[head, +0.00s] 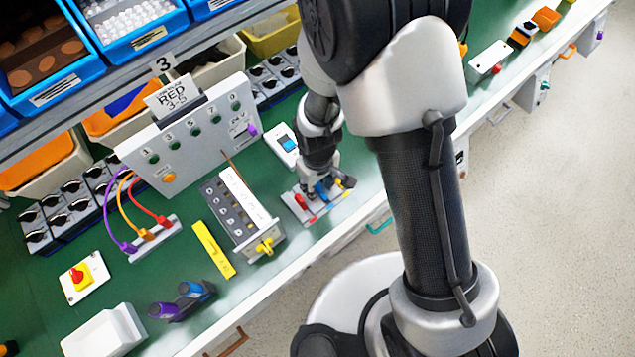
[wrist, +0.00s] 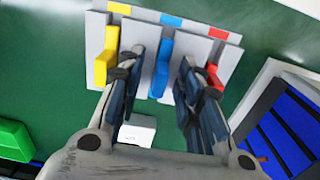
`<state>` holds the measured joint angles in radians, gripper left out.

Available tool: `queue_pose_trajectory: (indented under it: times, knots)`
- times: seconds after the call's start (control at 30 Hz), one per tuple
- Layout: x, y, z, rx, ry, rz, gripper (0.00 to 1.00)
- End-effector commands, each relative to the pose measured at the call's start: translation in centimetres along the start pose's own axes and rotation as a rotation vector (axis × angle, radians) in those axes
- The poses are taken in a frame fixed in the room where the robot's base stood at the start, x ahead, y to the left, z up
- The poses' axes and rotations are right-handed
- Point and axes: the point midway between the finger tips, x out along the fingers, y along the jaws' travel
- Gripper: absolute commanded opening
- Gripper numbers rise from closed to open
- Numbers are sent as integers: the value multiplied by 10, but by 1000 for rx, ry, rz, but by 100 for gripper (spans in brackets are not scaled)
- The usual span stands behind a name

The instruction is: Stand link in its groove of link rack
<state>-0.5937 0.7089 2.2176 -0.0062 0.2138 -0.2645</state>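The link rack (wrist: 138,40) is a grey block with yellow, blue and red marks along its far edge in the wrist view. A yellow link (wrist: 107,55), a blue link (wrist: 162,68) and a red link (wrist: 214,77) stand at it, each in line with its own colour mark. My gripper (wrist: 161,78) is open, with one finger on each side of the blue link and gaps showing. How deep the links sit in the grooves is hidden. In the head view my gripper (head: 325,187) is low over the rack (head: 292,203) near the bench's front edge.
A yellow bar (head: 213,250) and a grey panel (head: 190,135) are further left.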

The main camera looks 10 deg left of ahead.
Motion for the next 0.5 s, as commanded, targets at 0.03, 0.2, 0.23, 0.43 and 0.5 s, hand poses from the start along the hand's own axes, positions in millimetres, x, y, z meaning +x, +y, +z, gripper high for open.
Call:
queue_pose_trajectory:
  times: [0.03,0.2,0.23,0.43,0.5]
  knots:
    - [0,0,0,0,0,0,33]
    - [-8,0,0,0,1,0,33]
    - [-12,0,-1,0,2,1,33]
    - [-53,0,-2,0,7,2,33]
    - [-68,0,-2,0,7,2,33]
